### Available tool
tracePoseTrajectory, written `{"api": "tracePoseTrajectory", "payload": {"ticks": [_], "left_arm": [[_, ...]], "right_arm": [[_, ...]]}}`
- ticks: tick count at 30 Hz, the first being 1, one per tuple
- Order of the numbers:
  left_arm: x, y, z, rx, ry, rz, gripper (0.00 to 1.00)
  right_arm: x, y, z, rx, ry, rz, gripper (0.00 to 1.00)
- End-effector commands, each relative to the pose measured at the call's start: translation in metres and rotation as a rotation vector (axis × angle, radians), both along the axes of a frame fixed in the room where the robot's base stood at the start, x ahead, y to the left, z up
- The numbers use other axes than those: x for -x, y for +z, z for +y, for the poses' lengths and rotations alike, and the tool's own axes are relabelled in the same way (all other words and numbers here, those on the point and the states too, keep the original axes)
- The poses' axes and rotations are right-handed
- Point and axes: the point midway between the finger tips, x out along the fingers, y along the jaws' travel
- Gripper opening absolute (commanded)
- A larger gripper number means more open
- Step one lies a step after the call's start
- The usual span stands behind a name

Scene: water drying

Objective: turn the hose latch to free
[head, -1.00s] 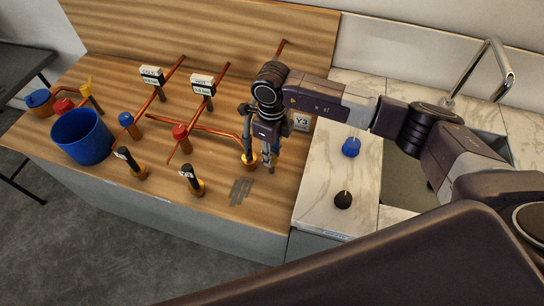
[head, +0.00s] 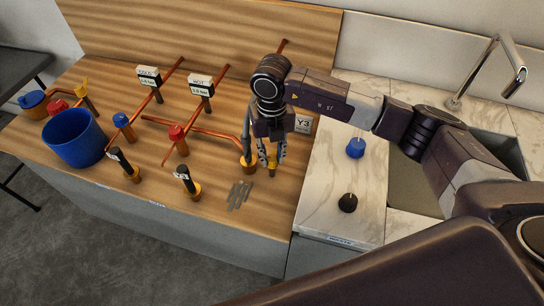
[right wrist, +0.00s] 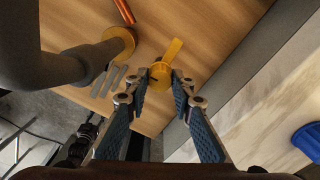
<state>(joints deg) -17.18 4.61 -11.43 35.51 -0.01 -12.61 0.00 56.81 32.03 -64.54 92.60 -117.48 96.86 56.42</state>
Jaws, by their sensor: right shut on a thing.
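The yellow hose latch (right wrist: 162,76), a round cap with a flat lever, shows in the right wrist view between my right fingertips. My right gripper (right wrist: 163,80) is shut on it and points down. In the head view the right gripper (head: 272,152) stands over the wooden bench near its right side, and a bit of the yellow latch (head: 271,161) shows between the fingers. A pipe end with a brass collar (head: 249,165) stands just left of it. The fingers hide part of the latch. My left gripper is not in view.
A Y3 tag (head: 303,123) stands behind the gripper. Black-handled valves (head: 185,180), red and blue knobs, copper pipes and a blue bucket (head: 75,139) lie to the left.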

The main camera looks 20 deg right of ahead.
Motion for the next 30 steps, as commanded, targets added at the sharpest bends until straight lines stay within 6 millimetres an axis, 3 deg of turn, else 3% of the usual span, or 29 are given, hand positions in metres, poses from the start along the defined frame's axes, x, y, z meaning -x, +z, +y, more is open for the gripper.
{"api": "tracePoseTrajectory", "payload": {"ticks": [23,24,28,30], "left_arm": [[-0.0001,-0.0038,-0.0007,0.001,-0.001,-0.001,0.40],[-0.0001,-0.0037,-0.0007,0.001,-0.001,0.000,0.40],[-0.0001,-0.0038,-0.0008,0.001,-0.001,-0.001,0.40],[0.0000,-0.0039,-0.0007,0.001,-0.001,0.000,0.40]], "right_arm": [[-0.0027,0.0027,-0.0003,0.000,-0.097,-0.007,0.00],[-0.0027,0.0027,-0.0003,-0.001,-0.097,-0.007,0.27],[-0.0020,0.0020,-0.0002,-0.001,-0.096,-0.005,0.40],[-0.0016,0.0015,-0.0002,-0.001,-0.096,-0.004,0.40]]}}
